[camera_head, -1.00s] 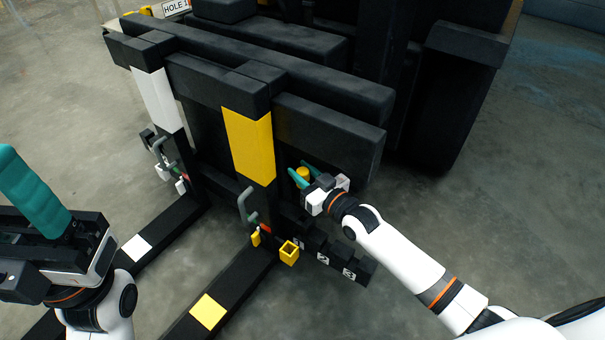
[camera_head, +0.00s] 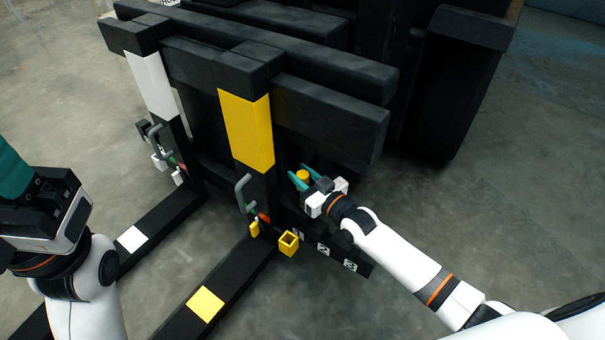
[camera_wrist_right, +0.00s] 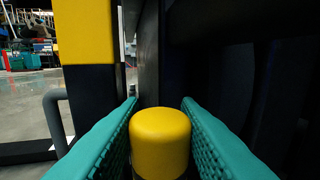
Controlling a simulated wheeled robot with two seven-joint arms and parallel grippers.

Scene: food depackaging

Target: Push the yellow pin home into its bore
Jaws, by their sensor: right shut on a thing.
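The yellow pin (camera_head: 303,175) shows as a rounded yellow head between the teal fingers of my right gripper (camera_head: 301,181). In the right wrist view the pin's head (camera_wrist_right: 160,140) stands upright between the two teal finger pads (camera_wrist_right: 160,135), and the gripper is shut on it. The pin is just right of the yellow-banded upright (camera_head: 247,130). The bore and the pin's lower end are hidden behind the gripper. My left gripper's teal part (camera_head: 14,172) is cut off by the left edge, so its jaw state does not show.
A yellow square socket (camera_head: 288,243) and a block numbered 2 and 3 (camera_head: 336,255) lie below the right gripper. A grey bent handle (camera_head: 243,193) stands on the upright. A white-banded upright (camera_head: 151,85) is further left. Open floor lies at right.

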